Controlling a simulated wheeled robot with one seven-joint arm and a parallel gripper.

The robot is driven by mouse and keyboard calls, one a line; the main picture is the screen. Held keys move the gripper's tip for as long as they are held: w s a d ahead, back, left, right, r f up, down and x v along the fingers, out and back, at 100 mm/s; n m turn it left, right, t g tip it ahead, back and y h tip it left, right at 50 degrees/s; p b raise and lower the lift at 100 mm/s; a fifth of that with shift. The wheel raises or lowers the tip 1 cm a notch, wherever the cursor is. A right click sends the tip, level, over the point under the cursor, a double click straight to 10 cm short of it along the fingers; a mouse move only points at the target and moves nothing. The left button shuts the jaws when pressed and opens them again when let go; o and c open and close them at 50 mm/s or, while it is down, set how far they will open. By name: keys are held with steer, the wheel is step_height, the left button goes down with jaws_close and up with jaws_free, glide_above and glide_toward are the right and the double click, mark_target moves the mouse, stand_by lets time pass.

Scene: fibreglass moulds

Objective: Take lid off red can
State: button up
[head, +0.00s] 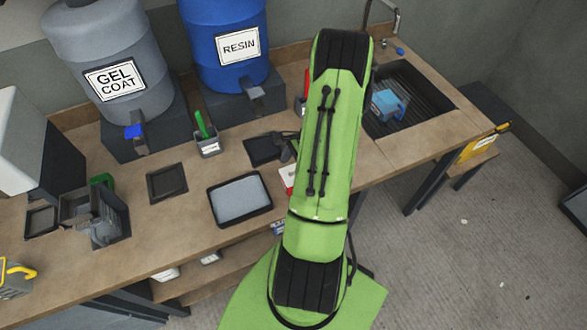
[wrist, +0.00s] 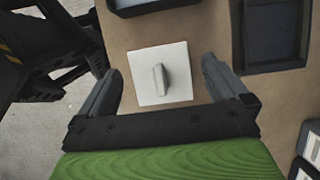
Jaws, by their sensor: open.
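A white square lid (wrist: 143,58) with a raised grey grip bar (wrist: 160,78) shows in the wrist view, seen from above. My gripper (wrist: 161,84) is open, with one finger to each side of the lid; neither finger visibly touches the bar. The can's sides are hidden in that view. In the head view a red can with a white top (head: 287,179) stands on the bench, partly hidden behind my green arm. My gripper is largely hidden by the arm there.
A dark-rimmed tray with a pale grey inside (head: 213,204) lies left of the can. A dark square tray (head: 167,182) lies farther left, and a grey holder with a green-handled tool (head: 208,147) stands behind. A sink (head: 432,92) is at right. The wrist view shows dark trays (wrist: 275,68) nearby.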

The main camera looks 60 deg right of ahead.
mark_target(293, 169)
steer(key=shift+f, duration=0.2)
steer(key=c, duration=1)
steer(key=shift+r+p, duration=1.95)
steer(key=shift+r, duration=0.65)
steer(key=shift+c, duration=0.3)
